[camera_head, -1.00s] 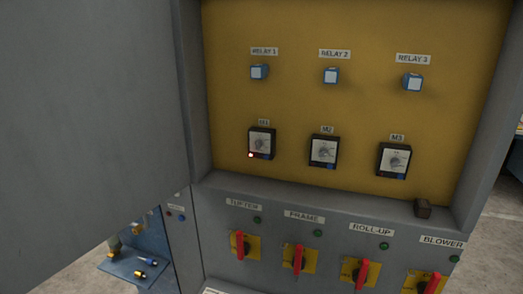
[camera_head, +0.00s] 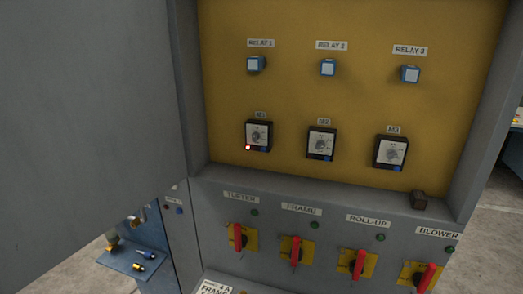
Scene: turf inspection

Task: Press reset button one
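The control cabinet has a yellow back panel (camera_head: 290,100). A small lit light (camera_head: 248,147) shows at the lower left of M1, and blue spots show at the units' lower right corners. The reset buttons are too small to make out clearly. Neither gripper is in view.
A large grey door (camera_head: 85,90) fills the left side. Red-handled switches, including the Tufter switch (camera_head: 239,237) and Blower switch (camera_head: 423,277), line the lower front. A blue tray (camera_head: 130,262) holds brass fittings.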

